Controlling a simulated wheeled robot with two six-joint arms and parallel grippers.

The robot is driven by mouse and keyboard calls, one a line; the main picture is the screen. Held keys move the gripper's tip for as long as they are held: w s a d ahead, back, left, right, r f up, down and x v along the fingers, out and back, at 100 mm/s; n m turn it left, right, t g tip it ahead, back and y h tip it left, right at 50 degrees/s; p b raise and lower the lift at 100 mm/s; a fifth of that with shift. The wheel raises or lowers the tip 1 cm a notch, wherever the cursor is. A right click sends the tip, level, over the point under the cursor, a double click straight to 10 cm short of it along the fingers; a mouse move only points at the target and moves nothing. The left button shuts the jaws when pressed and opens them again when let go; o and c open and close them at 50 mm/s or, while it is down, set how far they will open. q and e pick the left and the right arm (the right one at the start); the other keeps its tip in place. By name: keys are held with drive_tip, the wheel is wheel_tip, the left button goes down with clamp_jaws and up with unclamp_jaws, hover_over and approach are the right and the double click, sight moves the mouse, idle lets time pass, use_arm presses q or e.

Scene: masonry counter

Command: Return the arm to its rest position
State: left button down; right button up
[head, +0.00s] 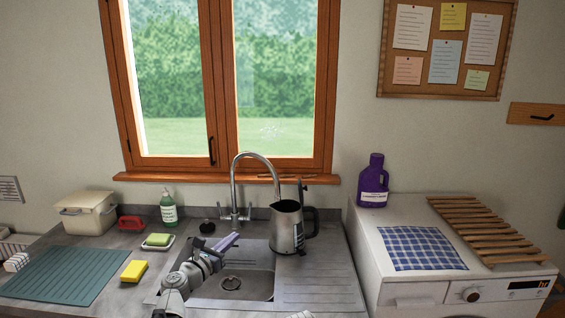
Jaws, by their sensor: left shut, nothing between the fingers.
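My left arm comes up from the bottom edge, and my left gripper (212,250) is over the left part of the sink (258,284). It is shut with nothing held. A lavender bar-like piece (225,242) shows right at its end; I cannot tell whether it lies behind the gripper or belongs to it. My right gripper is not clearly in view.
A washing machine (415,292) stands right.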

use_arm(q)
drive_tip(key=s+d+f+m+g+h, duration=0.1)
drive_tip(key=s+d+f+m+g, duration=0.5)
drive_tip(key=d+m, duration=0.25)
drive_tip(key=s+d+f+m+g, duration=0.4)
drive_tip(key=s+d+f+m, duration=0.25)
drive_tip(key=m, duration=0.25)
drive_tip(key=s+f+m+g+y, duration=0.5)
drive_tip(key=s+f+m, duration=0.3)
drive_tip(key=s+m, duration=0.35)
drive_tip(key=s+a+f+m+g+y, duration=0.1)
drive_tip(key=s+a+m+y, duration=0.4)
drive_tip(key=s+a, duration=0.1)
drive_tip(key=shift+s+f+y, duration=0.15)
drive_tip(key=shift+s+y, duration=0.15)
drive_tip(key=shift+s, duration=0.3)
use_arm(e)
drive_tip(key=shift+s+a, duration=0.15)
drive_tip(key=shift+s, duration=0.1)
